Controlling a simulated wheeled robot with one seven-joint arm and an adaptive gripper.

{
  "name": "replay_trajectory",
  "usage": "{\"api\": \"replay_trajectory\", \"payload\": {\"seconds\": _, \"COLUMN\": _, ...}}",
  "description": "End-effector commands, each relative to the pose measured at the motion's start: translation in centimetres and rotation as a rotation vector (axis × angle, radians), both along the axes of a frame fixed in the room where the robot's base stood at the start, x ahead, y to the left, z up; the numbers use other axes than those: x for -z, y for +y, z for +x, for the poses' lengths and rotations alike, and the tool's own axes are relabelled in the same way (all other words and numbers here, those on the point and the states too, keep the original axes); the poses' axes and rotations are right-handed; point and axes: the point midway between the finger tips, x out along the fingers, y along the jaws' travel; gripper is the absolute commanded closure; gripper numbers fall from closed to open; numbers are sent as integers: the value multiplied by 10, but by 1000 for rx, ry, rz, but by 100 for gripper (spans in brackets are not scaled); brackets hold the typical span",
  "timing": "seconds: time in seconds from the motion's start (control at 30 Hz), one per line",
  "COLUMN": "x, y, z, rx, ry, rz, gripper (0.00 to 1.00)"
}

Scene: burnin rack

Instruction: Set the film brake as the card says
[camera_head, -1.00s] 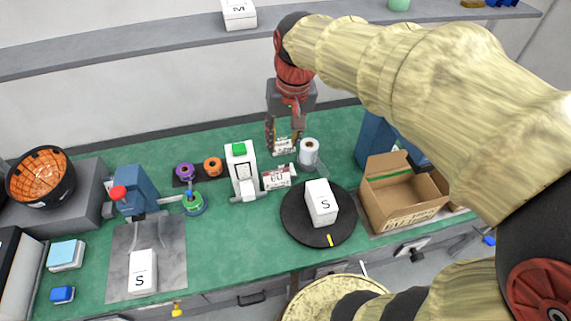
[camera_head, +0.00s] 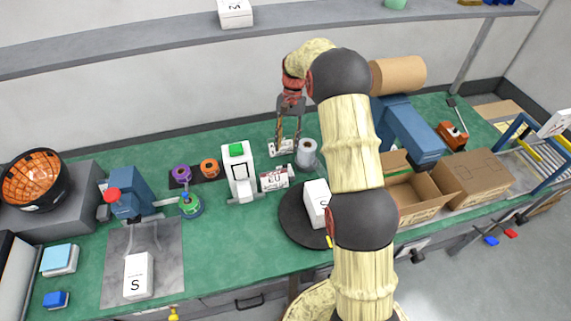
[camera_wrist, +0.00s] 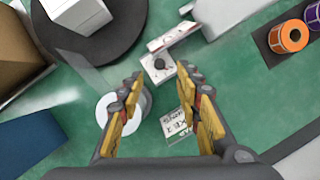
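My gripper (camera_head: 287,146) hangs over the back of the green bench, fingers pointing down, open and empty. A small printed card (camera_head: 281,149) stands by its fingertips. In the wrist view the card (camera_wrist: 180,124) shows beside the right finger, its text too small to read surely. A white unit with a dark round knob (camera_wrist: 160,62), apparently the film brake, lies beyond the fingertips. Its lettered front (camera_head: 273,180) shows in the head view, with the knob hard to make out. A white film roll (camera_head: 307,150) stands right of the gripper and is partly hidden by the left finger in the wrist view.
A white device with a green top (camera_head: 239,172) stands left of the lettered unit. Purple (camera_head: 181,173) and orange (camera_head: 209,167) rolls lie farther left. An open carton (camera_head: 414,205) stands right.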

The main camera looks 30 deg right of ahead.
Motion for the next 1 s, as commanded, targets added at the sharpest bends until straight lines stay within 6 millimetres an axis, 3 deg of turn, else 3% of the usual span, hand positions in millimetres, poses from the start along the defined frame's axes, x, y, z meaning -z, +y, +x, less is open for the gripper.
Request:
{"api": "replay_trajectory", "payload": {"seconds": 0.17, "x": 17, "y": -3, "z": 2, "rx": 14, "ry": 19, "rz": 7, "gripper": 65}}
{"api": "replay_trajectory", "payload": {"seconds": 0.6, "x": 73, "y": 12, "z": -16, "rx": 16, "ry": 19, "rz": 8, "gripper": 65}}
{"api": "replay_trajectory", "payload": {"seconds": 1.0, "x": 85, "y": 16, "z": -20, "rx": 15, "ry": 17, "rz": 7, "gripper": 65}}
